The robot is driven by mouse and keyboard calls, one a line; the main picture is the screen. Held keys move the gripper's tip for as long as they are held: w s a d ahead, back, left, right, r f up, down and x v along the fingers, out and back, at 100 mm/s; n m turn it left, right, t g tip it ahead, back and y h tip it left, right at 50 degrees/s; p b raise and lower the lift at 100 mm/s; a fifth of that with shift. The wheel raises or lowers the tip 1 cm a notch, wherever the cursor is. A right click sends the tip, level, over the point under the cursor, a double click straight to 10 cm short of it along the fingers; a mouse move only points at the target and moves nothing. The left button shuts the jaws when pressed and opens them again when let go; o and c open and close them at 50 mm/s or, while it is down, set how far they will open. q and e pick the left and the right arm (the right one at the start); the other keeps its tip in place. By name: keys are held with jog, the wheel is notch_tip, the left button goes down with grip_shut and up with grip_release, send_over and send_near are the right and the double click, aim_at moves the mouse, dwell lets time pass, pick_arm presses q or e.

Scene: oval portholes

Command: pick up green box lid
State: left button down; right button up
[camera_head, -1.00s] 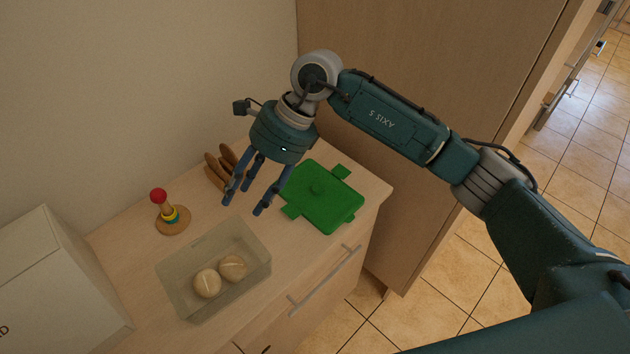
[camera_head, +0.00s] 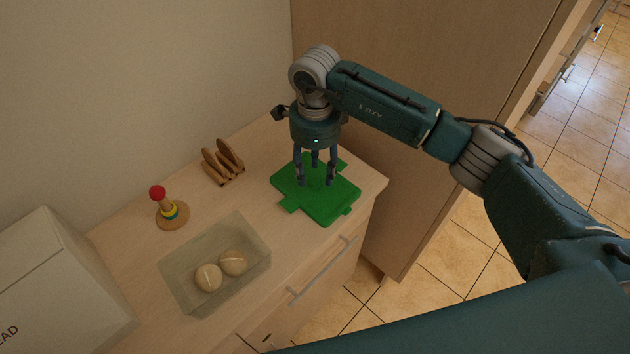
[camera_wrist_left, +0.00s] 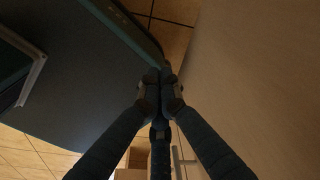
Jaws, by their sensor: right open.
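The green box lid (camera_head: 326,206) lies flat on the right end of the wooden counter, with tabs sticking out at its sides. My right gripper (camera_head: 315,180) is open and points down over the lid's middle, its fingers around the place of the lid's knob. The fingers partly hide the knob, and I cannot tell whether they touch the lid. My left gripper (camera_wrist_left: 161,85) shows only in the left wrist view, its fingers together at the tips with nothing seen between them.
A clear box (camera_head: 190,300) with two round buns (camera_head: 222,269) stands at the counter's front. A ring toy with a red ball (camera_head: 168,210) and a wooden rack (camera_head: 224,166) stand behind it. A white bread box (camera_head: 60,290) is at left. A tall wooden cabinet (camera_head: 430,60) rises behind my right arm.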

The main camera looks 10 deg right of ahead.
aim_at(317, 186)
jog(key=shift+f, duration=1.3)
grip_shut()
jog(key=shift+r, duration=0.1)
